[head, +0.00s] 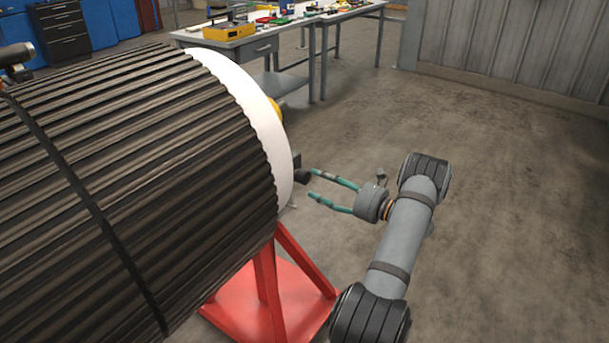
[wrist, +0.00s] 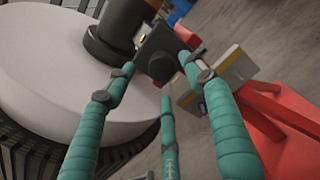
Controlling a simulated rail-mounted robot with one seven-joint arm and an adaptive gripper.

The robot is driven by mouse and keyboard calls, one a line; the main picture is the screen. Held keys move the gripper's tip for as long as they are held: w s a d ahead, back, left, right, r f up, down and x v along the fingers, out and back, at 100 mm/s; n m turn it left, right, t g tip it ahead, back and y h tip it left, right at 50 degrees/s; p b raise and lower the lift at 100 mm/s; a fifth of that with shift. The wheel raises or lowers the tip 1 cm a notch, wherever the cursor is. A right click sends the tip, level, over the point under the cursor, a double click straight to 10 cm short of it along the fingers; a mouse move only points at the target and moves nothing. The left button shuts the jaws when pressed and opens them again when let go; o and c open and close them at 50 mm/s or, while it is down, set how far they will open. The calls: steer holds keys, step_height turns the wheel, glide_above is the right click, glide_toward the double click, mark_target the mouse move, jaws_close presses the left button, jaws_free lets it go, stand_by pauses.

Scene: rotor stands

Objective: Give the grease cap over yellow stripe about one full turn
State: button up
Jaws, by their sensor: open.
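My gripper (head: 314,184) is open and empty beside the white end face of the large rotor, its teal fingers pointing left at it. In the wrist view my gripper (wrist: 158,68) has its fingers spread, with a round black cap (wrist: 160,69) on a dark block (wrist: 152,46) seen between the fingertips. In the head view this dark cap (head: 302,177) is just left of the fingertips, with a small gap. A grey plate with a yellowish stripe (wrist: 232,74) shows beyond the right finger. I cannot tell surely whether the cap belongs to that stripe.
The black ribbed rotor (head: 130,180) with its white end disc (head: 262,110) fills the left. A thick dark shaft (wrist: 112,30) juts from the disc. A red stand (head: 270,290) is below. A workbench (head: 275,45) stands behind; the floor to the right is free.

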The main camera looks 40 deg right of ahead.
mark_target(308, 175)
steer(key=x, duration=0.6)
steer(key=shift+w+p, duration=0.25)
steer(key=shift+p, duration=0.1)
steer(key=shift+c, duration=1.3)
steer(key=c, duration=0.8)
steer(key=shift+c, duration=0.3)
steer(key=shift+n+b, duration=0.6)
steer(key=shift+b, duration=0.2)
steer(key=shift+r, duration=0.2)
